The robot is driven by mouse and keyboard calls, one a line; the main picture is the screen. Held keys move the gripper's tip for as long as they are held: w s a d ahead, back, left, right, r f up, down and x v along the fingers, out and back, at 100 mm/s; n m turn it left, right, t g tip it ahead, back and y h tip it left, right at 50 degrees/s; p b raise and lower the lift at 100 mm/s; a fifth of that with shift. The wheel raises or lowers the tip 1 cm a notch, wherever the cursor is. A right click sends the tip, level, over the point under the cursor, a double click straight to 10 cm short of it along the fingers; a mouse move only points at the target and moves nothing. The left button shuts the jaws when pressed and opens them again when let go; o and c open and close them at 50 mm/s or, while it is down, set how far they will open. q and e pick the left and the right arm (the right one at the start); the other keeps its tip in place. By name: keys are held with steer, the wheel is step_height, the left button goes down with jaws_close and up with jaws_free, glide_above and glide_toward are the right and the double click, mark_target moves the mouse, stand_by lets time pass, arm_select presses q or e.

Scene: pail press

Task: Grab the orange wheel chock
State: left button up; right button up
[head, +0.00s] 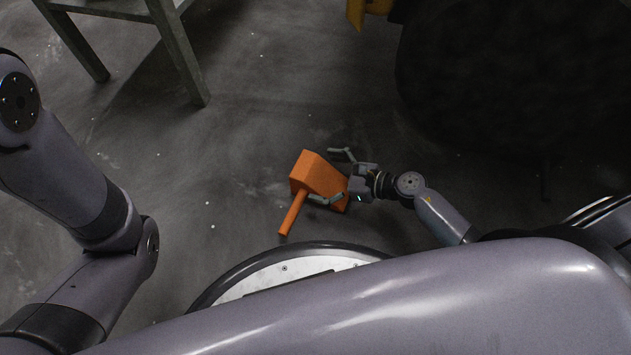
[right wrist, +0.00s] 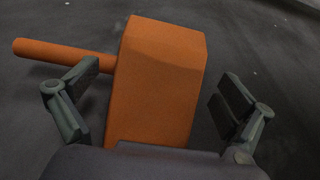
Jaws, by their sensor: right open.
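The orange wheel chock (head: 317,174) is a block with a round orange handle (head: 291,214), lying on the grey floor just in front of my base in the head view. In the right wrist view the chock (right wrist: 158,80) fills the middle and its handle points left. My right gripper (head: 333,176) is open, with one finger on each side of the block; the fingers also show in the right wrist view (right wrist: 168,95). The left finger is close to the block by the handle, and a gap shows at the right finger. My left gripper is not in view.
A grey metal stand (head: 179,50) is at the upper left of the head view. A large dark round shape (head: 500,80), perhaps a tire, is at the upper right, with a yellow part (head: 356,12) beside it. The floor left of the chock is clear.

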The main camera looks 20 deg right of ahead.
steer(key=shift+c, duration=0.5)
steer(key=c, duration=1.9)
steer(key=shift+r, duration=0.1)
